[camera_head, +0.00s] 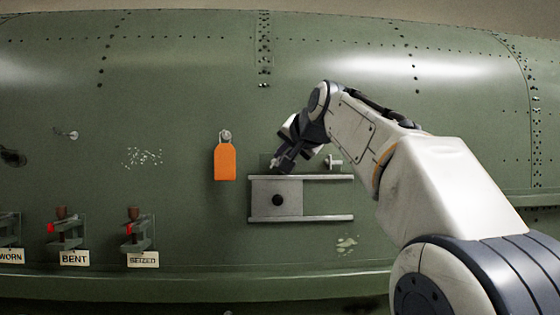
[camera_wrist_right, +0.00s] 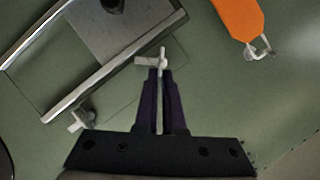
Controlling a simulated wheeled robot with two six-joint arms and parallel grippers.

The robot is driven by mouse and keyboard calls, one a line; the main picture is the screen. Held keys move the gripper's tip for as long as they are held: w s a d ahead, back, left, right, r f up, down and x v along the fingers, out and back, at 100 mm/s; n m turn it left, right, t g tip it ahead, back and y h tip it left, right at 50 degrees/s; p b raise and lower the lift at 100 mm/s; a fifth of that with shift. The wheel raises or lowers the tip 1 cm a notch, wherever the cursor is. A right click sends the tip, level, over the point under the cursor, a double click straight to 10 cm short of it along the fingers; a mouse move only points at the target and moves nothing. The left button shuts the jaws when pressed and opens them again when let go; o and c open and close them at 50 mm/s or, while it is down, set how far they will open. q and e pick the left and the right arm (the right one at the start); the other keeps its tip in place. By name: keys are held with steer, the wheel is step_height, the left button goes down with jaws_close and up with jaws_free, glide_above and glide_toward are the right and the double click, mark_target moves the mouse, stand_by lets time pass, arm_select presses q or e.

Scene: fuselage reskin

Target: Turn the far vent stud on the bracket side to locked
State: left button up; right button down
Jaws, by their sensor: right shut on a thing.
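My right gripper (camera_head: 277,163) reaches in from the right, at the upper left corner of the railed vent frame. In the right wrist view its dark fingers (camera_wrist_right: 160,80) are closed on a pale vent stud (camera_wrist_right: 152,62), whose thin handle lies between the fingertips; the head view hides this stud behind the gripper. A second pale stud (camera_head: 334,162) stands free above the upper rail, to the right; the wrist view shows it at lower left (camera_wrist_right: 80,121). I cannot read a locked mark on either stud. My left gripper is not in view.
Below the gripper, two rails (camera_head: 330,217) carry a grey sliding plate (camera_head: 277,190) with a dark knob. An orange tag (camera_head: 225,162) hangs just left. Clamp-like brackets (camera_head: 68,232) with labels WORN, BENT and SEIZED (camera_head: 143,260) sit at lower left. The green skin between is mostly clear.

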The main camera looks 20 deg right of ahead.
steer(key=shift+s+d+f+m+t+y+b, duration=0.15)
steer(key=shift+f+m+t+y+b, duration=0.3)
steer(key=shift+m+b, duration=0.85)
steer(key=shift+w+d+f+m+t+y+b, duration=0.2)
steer(key=shift+m+t+b, duration=0.5)
steer(key=shift+m+b, duration=0.6)
steer(key=shift+s+d+f+m+t+y+b, duration=0.15)
steer(key=shift+f+m+t+y+b, duration=0.35)
steer(key=shift+m+b, duration=0.75)
steer(key=shift+r, duration=0.1)
steer(key=c, duration=1)
jaws_free()
